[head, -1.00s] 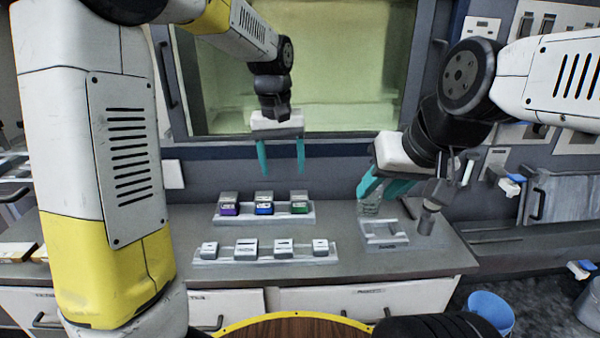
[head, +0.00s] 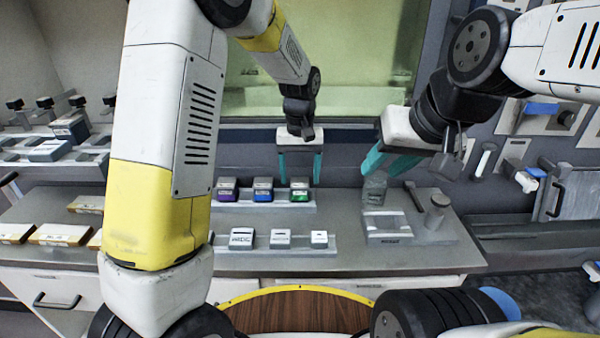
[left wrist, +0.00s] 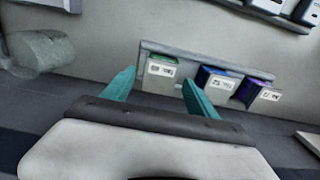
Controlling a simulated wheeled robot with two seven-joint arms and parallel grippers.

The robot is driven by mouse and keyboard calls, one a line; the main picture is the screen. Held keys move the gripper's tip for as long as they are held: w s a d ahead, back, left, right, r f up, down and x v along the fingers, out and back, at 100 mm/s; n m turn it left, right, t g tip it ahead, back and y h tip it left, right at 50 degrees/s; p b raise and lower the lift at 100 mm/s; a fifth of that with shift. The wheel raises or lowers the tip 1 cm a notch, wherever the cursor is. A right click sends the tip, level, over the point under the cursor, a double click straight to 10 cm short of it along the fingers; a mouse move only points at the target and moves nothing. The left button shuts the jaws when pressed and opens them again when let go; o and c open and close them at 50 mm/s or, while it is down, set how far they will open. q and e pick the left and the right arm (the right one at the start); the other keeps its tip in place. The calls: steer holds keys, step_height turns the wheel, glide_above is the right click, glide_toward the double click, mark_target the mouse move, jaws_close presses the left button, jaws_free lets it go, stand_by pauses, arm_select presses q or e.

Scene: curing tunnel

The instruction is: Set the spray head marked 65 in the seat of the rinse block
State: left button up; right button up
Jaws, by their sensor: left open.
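Three labelled spray heads stand in a row on a grey rack: purple (head: 227,189), blue (head: 263,189) and green (head: 299,190). Their numbers are too small or blurred to read surely. My left gripper (head: 299,178) is open at the green head. In the left wrist view the fingertips (left wrist: 158,77) stand either side of the green head (left wrist: 160,68), with nothing held. The blue (left wrist: 215,80) and purple (left wrist: 252,92) heads are to its right there. The grey block with a recess, likely the rinse block (head: 386,238), is to the right. My right gripper (head: 388,166) looks open and empty above it.
A front rack (head: 345,249) holds small grey labelled pieces, partly hidden by my left arm. A clear glass (head: 375,189) stands behind the block and a grey post (head: 436,213) right of it. Flat boxes (head: 60,234) lie at left. A window wall rises behind the counter.

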mark_target(300, 182)
arm_select(q)
steer(key=shift+f, duration=0.95)
steer(key=shift+c, duration=0.4)
jaws_close()
steer(key=shift+r, duration=3.1)
steer(key=shift+r, duration=0.1)
